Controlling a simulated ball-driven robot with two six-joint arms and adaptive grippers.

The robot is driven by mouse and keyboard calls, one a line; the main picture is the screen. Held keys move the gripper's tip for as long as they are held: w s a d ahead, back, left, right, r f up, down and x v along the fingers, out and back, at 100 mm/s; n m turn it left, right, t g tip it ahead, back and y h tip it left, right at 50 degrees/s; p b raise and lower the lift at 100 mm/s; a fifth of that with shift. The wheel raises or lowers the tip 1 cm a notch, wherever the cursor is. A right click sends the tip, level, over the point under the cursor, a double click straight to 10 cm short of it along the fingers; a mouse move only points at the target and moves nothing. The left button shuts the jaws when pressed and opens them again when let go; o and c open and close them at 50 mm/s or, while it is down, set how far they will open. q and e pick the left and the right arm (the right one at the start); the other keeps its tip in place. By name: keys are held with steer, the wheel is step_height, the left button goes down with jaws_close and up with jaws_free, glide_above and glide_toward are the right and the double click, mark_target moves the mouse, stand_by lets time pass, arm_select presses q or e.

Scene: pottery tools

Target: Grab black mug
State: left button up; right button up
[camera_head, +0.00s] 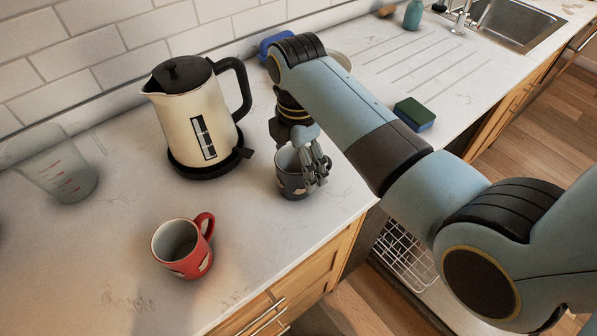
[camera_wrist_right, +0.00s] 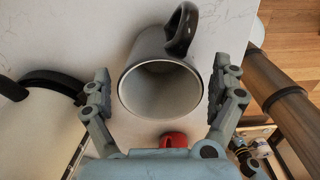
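The black mug (camera_head: 291,178) stands upright on the white counter, right of the kettle. My right gripper (camera_head: 314,165) is at the mug, coming down from above. In the right wrist view the black mug (camera_wrist_right: 160,78) lies between the two open fingers of my right gripper (camera_wrist_right: 160,92), with a small gap on each side. Its handle (camera_wrist_right: 181,28) points up and slightly right in that view. In the head view the gripper hides part of the mug. My left gripper is not in view.
A red mug (camera_head: 181,248) stands on the counter nearer the front. A cream kettle (camera_head: 192,115) on a black base is close left of the black mug. A measuring jug (camera_head: 62,172) is at the far left. A green and blue sponge (camera_head: 414,114) lies by the sink.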

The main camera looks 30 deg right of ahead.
steer(key=c, duration=1.2)
steer(key=shift+r, duration=0.2)
